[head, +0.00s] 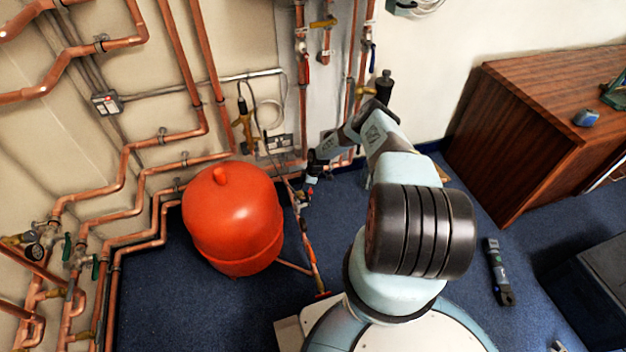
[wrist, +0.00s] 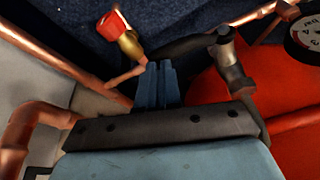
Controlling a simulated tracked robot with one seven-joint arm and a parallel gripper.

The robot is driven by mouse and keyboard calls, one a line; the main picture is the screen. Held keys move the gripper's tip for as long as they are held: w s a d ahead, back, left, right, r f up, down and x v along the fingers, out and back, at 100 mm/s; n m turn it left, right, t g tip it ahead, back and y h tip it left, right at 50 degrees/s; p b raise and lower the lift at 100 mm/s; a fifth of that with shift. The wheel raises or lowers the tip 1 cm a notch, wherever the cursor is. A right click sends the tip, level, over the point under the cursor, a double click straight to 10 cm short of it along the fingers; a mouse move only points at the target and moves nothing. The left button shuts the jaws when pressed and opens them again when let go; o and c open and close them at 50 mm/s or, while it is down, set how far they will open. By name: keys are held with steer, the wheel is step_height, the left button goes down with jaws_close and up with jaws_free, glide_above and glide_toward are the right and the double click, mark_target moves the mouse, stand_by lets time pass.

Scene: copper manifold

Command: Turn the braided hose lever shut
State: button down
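A black lever (wrist: 190,46) shows in the wrist view, lying roughly crosswise and joined at its right end to a dark grey fitting (wrist: 232,68). I take it for the braided hose lever; braiding is not clear. My gripper (wrist: 160,68) has its two blue fingers close together, with nothing visible between them. The fingertips are just below the lever's left end; I cannot tell whether they touch it. In the head view my gripper (head: 311,185) points down beside the red tank (head: 232,215), and the lever is too small to make out.
A brass fitting with a red cap (wrist: 113,22) stands just left of my fingertips. Copper pipes (head: 200,60) line the walls. A gauge (wrist: 304,36) sits at the right in the wrist view. A wooden cabinet (head: 510,140) stands right; the blue carpet between is partly clear.

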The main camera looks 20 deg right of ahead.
steer(key=v, duration=1.3)
steer(key=shift+w+d+r, duration=0.15)
steer(key=shift+w+r, duration=0.1)
